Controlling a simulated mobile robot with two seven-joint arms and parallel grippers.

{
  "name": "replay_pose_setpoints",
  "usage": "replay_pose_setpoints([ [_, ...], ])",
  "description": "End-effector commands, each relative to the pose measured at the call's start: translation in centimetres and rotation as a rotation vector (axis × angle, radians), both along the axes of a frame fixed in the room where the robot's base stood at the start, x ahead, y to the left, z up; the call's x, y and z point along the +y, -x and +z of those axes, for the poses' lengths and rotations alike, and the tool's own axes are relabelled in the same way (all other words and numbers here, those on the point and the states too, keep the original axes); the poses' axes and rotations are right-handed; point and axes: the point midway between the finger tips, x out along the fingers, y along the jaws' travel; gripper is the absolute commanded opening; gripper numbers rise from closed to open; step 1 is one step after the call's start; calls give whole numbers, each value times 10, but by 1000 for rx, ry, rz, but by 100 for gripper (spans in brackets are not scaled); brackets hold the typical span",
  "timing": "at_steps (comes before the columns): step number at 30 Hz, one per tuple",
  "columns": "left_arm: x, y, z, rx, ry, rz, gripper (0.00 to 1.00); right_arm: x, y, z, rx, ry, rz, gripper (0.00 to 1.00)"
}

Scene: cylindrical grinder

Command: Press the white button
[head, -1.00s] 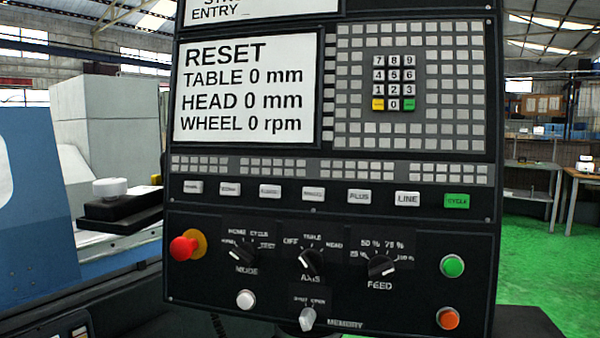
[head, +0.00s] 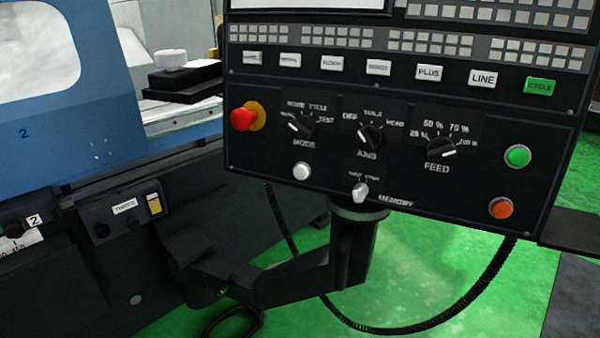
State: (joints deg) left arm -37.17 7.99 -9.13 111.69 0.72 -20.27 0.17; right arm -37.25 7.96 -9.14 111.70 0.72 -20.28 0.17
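The white button (head: 302,171) is a small round knob on the lower left of the black control panel (head: 400,190). It sits below the MODE dial (head: 302,124) and to the left of the white MEMORY switch (head: 360,192). Nothing covers it. Neither of my grippers shows in the head view.
A red emergency knob (head: 244,118) is at the panel's left; a green button (head: 517,156) and an orange button (head: 501,208) are at its right. The panel stands on a dark arm (head: 300,275) with a hanging cable (head: 430,322). The blue machine (head: 90,120) is at left.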

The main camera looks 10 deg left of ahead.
Motion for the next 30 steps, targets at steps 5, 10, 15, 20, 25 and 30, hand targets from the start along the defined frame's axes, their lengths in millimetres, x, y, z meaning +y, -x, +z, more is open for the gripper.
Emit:
replay_pose_setpoints([
  [5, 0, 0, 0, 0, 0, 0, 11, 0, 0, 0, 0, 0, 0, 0],
  [10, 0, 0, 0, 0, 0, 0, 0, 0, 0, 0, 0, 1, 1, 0],
  [15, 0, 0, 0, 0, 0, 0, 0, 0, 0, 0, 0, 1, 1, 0],
  [20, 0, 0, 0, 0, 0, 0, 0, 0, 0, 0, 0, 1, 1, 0],
  [25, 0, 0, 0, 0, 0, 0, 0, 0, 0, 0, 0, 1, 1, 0],
  [30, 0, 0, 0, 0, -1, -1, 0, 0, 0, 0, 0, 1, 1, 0],
])
